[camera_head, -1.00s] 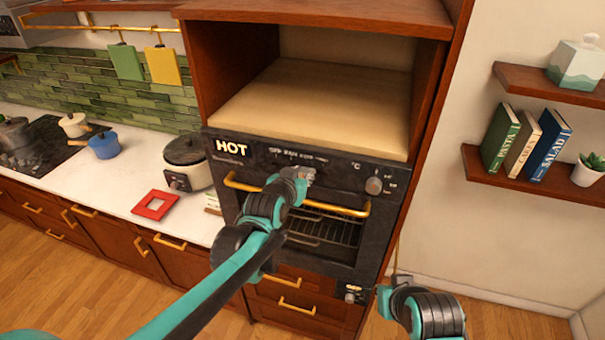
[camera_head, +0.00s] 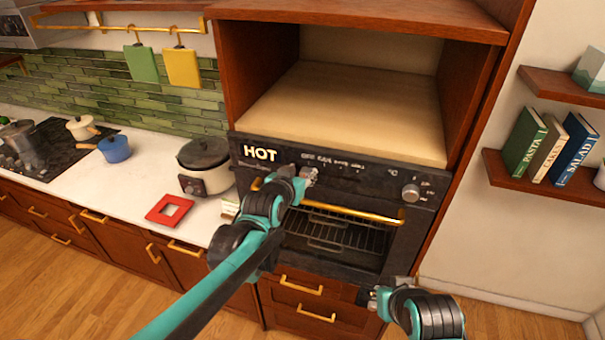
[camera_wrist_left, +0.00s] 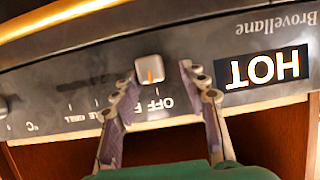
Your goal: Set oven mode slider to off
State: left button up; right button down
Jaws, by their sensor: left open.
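The oven (camera_head: 400,235) has a dark control panel with a lit HOT display (camera_head: 260,154). In the left wrist view, which shows the panel upside down, the oven mode slider is a small pale square knob (camera_wrist_left: 149,69) with an orange mark. It sits beside the printed OFF label (camera_wrist_left: 152,105); I cannot tell its exact setting. My left gripper (camera_head: 308,176) is at the panel, with its fingers open (camera_wrist_left: 160,76) and the knob between them, closer to the picture-left finger. Contact is unclear. My right gripper (camera_head: 375,300) shows only partly, low by the oven's right side.
A gold oven handle (camera_head: 350,212) crosses below the panel, and a round dial (camera_head: 411,192) is at its right. A rice cooker (camera_head: 204,168) and a red square frame (camera_head: 169,211) stand on the counter to the left. The niche above the oven is empty.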

pick_arm(q)
jog(key=shift+a, duration=0.1)
jog(key=shift+s+d, duration=0.2)
jog(key=shift+d, duration=0.15)
jog(key=v, duration=1.2)
jog(key=shift+w+a, duration=0.15)
jog(key=shift+a, duration=0.05)
